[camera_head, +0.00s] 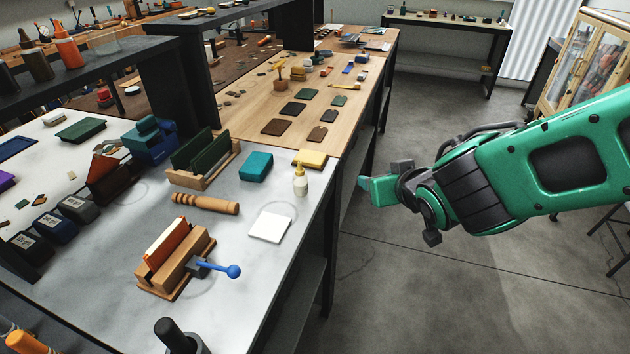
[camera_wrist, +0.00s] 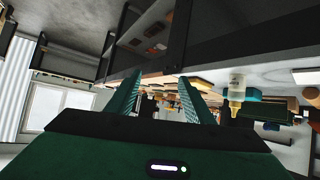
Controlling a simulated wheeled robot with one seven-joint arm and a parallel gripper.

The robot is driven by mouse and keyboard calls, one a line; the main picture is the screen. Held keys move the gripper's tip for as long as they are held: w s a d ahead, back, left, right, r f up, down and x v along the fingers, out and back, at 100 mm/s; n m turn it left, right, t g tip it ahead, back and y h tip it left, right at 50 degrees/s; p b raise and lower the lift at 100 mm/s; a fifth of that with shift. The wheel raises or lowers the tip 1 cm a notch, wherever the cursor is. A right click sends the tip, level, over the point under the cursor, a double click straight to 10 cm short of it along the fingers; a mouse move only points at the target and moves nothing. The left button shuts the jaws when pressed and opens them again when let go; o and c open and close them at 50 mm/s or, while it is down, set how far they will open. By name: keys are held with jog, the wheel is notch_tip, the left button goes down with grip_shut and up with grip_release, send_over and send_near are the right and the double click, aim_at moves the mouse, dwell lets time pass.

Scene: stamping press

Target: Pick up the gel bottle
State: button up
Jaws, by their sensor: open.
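The gel bottle (camera_head: 300,182) is a small pale bottle with a yellowish pump top. It stands upright near the right edge of the light worktop (camera_head: 225,285), beside a yellow block. My gripper (camera_head: 368,190) is to the right of the bottle, out past the worktop edge over the floor, and touches nothing. In the wrist view the two green fingers (camera_wrist: 162,95) are apart with nothing held between them. That view is turned over, and the bottle (camera_wrist: 236,94) shows upside down to the right of the fingers.
A teal block (camera_head: 256,166), the yellow block (camera_head: 311,158) and a white square pad (camera_head: 270,227) lie close around the bottle. A clamp with a blue-knobbed lever (camera_head: 232,271) stands nearer. A wooden table (camera_head: 345,98) adjoins behind. The floor (camera_head: 420,290) under my arm is clear.

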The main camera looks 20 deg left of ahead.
aim_at(303, 178)
jog(key=s+a+n+y, duration=0.1)
jog(key=s+a, duration=0.1)
jog(key=a, duration=0.2)
jog(key=s+a+y, duration=0.2)
jog(key=a, duration=0.3)
jog(key=s+a+n+y, duration=0.1)
jog(key=s+a, duration=0.1)
jog(key=a, duration=0.2)
jog(key=shift+a+r+n, duration=0.2)
jog(key=shift+r+n, duration=0.1)
jog(key=shift+r, duration=0.1)
jog(key=x, duration=0.4)
jog(key=shift+a, duration=0.2)
jog(key=shift+y, duration=0.3)
jog(key=shift+f+x, duration=0.15)
jog(key=shift+x, duration=1.45)
jog(key=shift+f+x, duration=0.1)
jog(key=shift+x, duration=1.45)
jog(key=shift+s+d, duration=0.1)
jog(key=c, duration=1.2)
jog(key=shift+o, duration=0.2)
